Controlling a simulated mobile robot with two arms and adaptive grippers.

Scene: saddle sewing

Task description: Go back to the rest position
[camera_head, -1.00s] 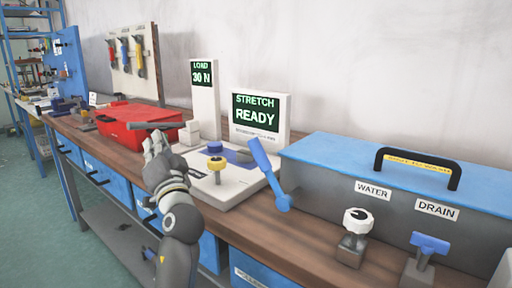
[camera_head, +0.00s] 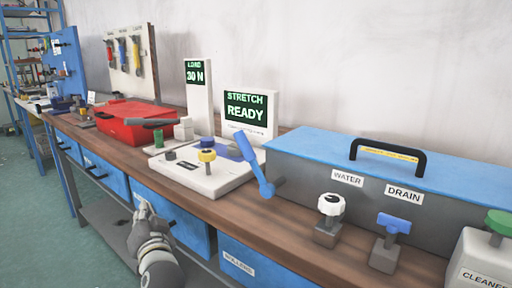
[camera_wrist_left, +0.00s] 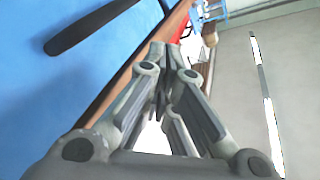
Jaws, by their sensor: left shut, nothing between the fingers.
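My left gripper (camera_head: 143,210) is low in the head view, in front of the bench's blue drawers and below the bench top. Its fingers are closed together with nothing between them, as the left wrist view (camera_wrist_left: 163,90) also shows. It is apart from the stretch machine (camera_head: 205,178), which stands on the bench with a yellow knob (camera_head: 207,156) and a blue lever (camera_head: 256,165). My right gripper is not in view.
The wooden bench top (camera_head: 225,208) has its front edge just behind my left gripper. A red case (camera_head: 125,122) stands to the left. A blue-lidded tank (camera_head: 330,150), a white water knob (camera_head: 331,204) and a blue drain handle (camera_head: 393,224) stand right. The grey-green floor (camera_head: 30,215) is clear.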

